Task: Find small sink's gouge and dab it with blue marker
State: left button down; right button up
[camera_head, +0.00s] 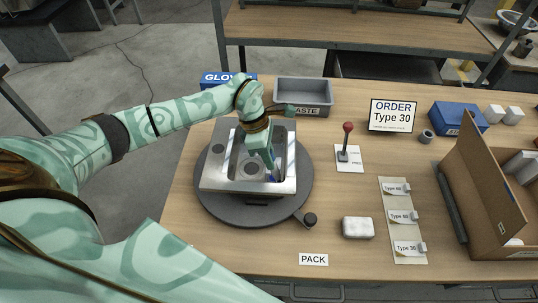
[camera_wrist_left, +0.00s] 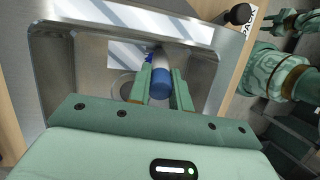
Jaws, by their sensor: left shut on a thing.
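The small steel sink (camera_head: 210,175) sits on a round grey turntable (camera_head: 216,206) on the bench. My left gripper (camera_head: 270,172) reaches down into its basin, near the right wall. In the left wrist view its fingers (camera_wrist_left: 160,92) are shut on a white and blue marker (camera_wrist_left: 160,85), with the blue end towards the camera. A blue patch (camera_wrist_left: 149,52) shows beyond the marker; I cannot tell whether it is tip or ink. The round drain (camera_head: 250,168) lies beside the gripper. I cannot make out a gouge. My right gripper (camera_wrist_left: 290,22) seems to show at the right.
A grey waste bin (camera_head: 303,92) and a blue glove box (camera_head: 215,78) stand behind the sink. A red-knobbed lever (camera_head: 346,140), white block (camera_head: 357,227), label strip (camera_head: 403,230) and open carton (camera_head: 480,190) are to the right. A black knob (camera_head: 310,219) sits at the turntable's edge.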

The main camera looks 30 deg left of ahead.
pick_arm(q)
jog(key=shift+r+p, duration=2.55)
jog(key=shift+r, duration=0.9)
